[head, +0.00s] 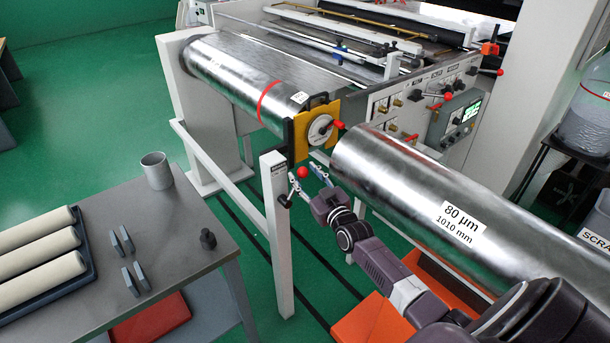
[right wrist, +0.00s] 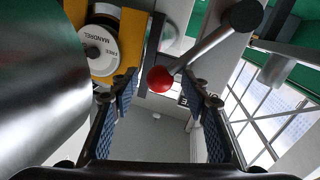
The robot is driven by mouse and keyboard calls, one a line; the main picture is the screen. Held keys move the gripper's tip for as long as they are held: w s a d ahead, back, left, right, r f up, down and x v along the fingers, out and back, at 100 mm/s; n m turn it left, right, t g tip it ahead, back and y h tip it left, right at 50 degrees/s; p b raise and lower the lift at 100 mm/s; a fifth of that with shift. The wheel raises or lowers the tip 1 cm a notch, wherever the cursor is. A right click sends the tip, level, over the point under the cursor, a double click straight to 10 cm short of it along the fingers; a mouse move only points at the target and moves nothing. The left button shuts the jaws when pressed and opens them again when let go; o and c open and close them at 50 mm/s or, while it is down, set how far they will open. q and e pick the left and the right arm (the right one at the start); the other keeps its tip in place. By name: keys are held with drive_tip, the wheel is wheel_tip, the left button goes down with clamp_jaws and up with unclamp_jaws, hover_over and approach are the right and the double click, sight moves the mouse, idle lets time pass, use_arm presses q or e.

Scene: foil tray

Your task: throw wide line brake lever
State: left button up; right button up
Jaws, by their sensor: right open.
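The brake lever has a red ball knob (head: 302,172) and stands at the white post (head: 277,215) in front of the machine. In the right wrist view its grey rod (right wrist: 210,46) runs from a black pivot (right wrist: 241,15) down to the red ball (right wrist: 159,79). My right gripper (head: 308,181) is open, with its fingers on either side of the ball. In the right wrist view the ball lies between the two blue-padded fingers (right wrist: 160,90), nearer the left one; contact cannot be told. My left gripper is not in view.
A large foil roll (head: 400,175) lies close beside my right arm. A yellow plate with a white mandrel dial (head: 320,129) and red handle is just behind the knob. A grey table (head: 190,225) with a cup (head: 157,171) stands at left; green floor lies between.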

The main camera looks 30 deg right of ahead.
drive_tip(key=shift+c, duration=0.5)
clamp_jaws()
